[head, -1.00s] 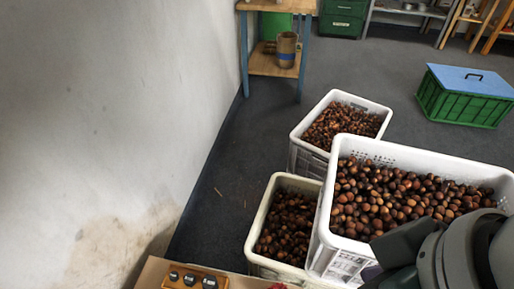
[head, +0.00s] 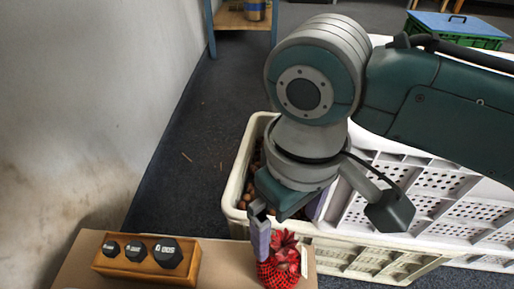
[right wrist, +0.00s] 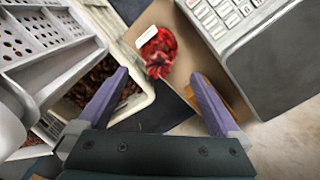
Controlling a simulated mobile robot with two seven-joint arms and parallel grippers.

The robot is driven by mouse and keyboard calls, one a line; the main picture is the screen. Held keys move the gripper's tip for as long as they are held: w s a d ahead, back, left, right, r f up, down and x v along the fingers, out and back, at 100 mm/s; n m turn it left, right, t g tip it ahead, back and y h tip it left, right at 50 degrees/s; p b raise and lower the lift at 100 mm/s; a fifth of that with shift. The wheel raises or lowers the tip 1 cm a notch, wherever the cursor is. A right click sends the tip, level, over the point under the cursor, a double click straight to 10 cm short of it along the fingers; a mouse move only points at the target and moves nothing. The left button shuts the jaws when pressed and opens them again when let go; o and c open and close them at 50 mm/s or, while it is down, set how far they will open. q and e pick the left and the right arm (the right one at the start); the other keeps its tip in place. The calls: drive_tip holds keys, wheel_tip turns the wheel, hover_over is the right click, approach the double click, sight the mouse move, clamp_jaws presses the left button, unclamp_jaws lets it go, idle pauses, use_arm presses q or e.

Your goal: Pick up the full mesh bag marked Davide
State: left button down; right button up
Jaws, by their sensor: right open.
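A red mesh bag (head: 281,268) stands on the brown tabletop (head: 222,265) near its right edge, its gathered top up and a white tag (head: 304,262) on its right side. I cannot read a name on the tag. The bag also shows in the right wrist view (right wrist: 158,54), beyond the fingertips. My right gripper (head: 289,238) is open and empty, pointing down over the bag. One purple finger overlaps the bag's left side in the head view; I cannot tell whether it touches. My left gripper is not in view.
A wooden block with black weights (head: 148,258) sits left of the bag. A grey keypad device (right wrist: 270,50) stands on the table beside it. White crates, one with chestnuts (head: 247,190), stand close behind and right. Open floor (head: 185,185) lies behind the table.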

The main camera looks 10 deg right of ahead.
sight(285, 243)
wheel_tip(285, 243, down, 5)
drive_tip(key=b, duration=0.3)
drive_tip(key=shift+r, duration=0.15)
use_arm(q)
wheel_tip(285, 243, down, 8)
drive_tip(key=b, duration=0.4)
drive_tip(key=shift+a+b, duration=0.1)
drive_tip(key=shift+b, duration=0.2)
use_arm(e)
wheel_tip(285, 243, down, 5)
drive_tip(key=shift+w, duration=0.15)
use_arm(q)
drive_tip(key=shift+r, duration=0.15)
use_arm(e)
drive_tip(key=shift+r, duration=0.1)
drive_tip(key=shift+c, duration=0.2)
drive_tip(key=c, duration=0.4)
drive_tip(key=shift+d, duration=0.1)
drive_tip(key=c, duration=1)
clamp_jaws()
drive_tip(key=shift+d, duration=0.1)
